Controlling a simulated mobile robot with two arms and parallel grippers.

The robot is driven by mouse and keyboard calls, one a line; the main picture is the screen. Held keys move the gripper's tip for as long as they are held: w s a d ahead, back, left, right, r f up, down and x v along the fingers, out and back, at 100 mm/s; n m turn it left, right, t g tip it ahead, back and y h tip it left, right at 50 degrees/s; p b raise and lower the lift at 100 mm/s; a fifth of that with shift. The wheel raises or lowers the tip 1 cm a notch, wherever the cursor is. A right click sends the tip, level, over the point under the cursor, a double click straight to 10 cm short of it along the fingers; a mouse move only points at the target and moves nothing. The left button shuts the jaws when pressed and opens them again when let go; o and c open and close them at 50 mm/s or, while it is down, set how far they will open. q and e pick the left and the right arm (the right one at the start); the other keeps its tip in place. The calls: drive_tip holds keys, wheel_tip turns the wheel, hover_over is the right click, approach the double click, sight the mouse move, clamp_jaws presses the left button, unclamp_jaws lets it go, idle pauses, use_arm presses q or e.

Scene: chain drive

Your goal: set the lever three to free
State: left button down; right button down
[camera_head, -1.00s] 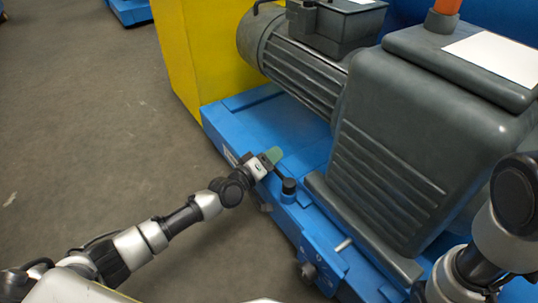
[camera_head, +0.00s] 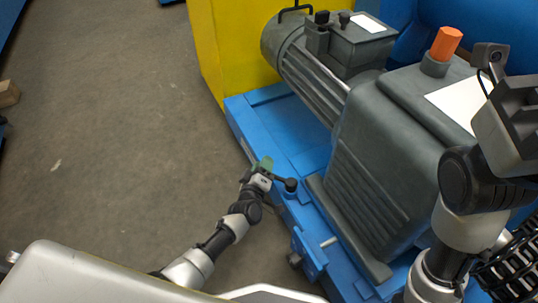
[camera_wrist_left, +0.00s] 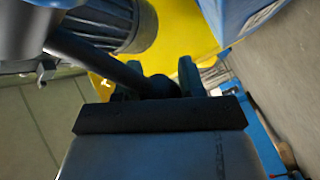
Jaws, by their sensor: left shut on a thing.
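A short black lever (camera_head: 279,180) sticks out to the left from a round black hub (camera_head: 291,185) on the edge of the blue machine base. In the left wrist view the lever (camera_wrist_left: 100,62) is a dark rod running in between the fingers. My left gripper (camera_head: 263,166), with greenish fingers, is shut on the lever's outer end; its fingers also show in the left wrist view (camera_wrist_left: 160,82). The tip of the lever is hidden in the grip. My right gripper (camera_head: 515,112) is raised at the right edge; its fingers are not clear. No lever number is readable.
The blue base (camera_head: 262,122) carries a grey motor (camera_head: 308,82) and a large grey ribbed housing (camera_head: 385,165) with an orange cap (camera_head: 446,43). A pale pin (camera_head: 329,242) sticks out nearer me. A yellow panel (camera_head: 232,50) stands behind. The floor at left is open.

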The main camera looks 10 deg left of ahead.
use_arm(q)
drive_tip(key=shift+s+a+f+n+y+p, duration=0.15)
drive_tip(key=shift+s+n+y+p, duration=0.3)
drive_tip(key=shift+y, duration=0.25)
drive_tip(key=shift+s+a+f+n+y+p, duration=0.1)
drive_tip(key=shift+s+n+y+p, duration=0.25)
drive_tip(key=shift+y, duration=0.35)
drive_tip(key=c, duration=0.7)
unclamp_jaws()
drive_tip(key=shift+r, duration=0.15)
